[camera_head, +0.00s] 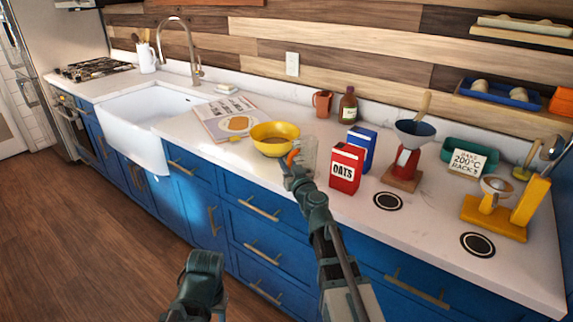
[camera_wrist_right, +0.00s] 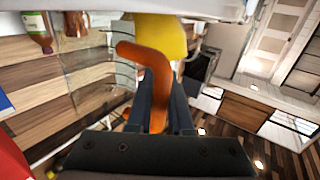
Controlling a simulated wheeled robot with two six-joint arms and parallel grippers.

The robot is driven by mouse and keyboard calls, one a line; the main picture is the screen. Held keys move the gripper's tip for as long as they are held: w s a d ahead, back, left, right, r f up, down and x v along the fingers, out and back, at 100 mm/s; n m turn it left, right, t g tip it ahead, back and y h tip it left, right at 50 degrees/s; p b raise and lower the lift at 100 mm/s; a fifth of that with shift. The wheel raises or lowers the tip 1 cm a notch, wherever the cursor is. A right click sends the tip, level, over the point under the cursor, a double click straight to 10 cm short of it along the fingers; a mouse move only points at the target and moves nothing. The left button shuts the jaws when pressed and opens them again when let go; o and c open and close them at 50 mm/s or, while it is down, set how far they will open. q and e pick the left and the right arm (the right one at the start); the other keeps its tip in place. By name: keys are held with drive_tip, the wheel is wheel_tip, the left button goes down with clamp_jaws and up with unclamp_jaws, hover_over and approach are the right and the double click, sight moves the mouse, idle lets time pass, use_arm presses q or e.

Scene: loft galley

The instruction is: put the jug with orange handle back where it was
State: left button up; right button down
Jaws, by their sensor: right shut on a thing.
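The clear glass jug (camera_head: 309,155) with the orange handle is at the front part of the counter, between the yellow bowl and the red oats box. My right gripper (camera_head: 292,167) is shut on its orange handle. In the right wrist view the orange handle (camera_wrist_right: 154,72) stands between the two dark fingers, with the clear jug wall (camera_wrist_right: 95,62) beyond it. I cannot tell whether the jug's base touches the counter. Part of my left arm shows at the bottom of the head view, but its jaws do not show.
A yellow bowl (camera_head: 268,142) is close left of the jug. The red oats box (camera_head: 346,168) and a blue box (camera_head: 362,149) are close right. Two ringed dark discs (camera_head: 388,201) (camera_head: 478,244) lie bare on the counter (camera_head: 430,225).

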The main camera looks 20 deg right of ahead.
drive_tip(key=c, duration=0.8)
unclamp_jaws()
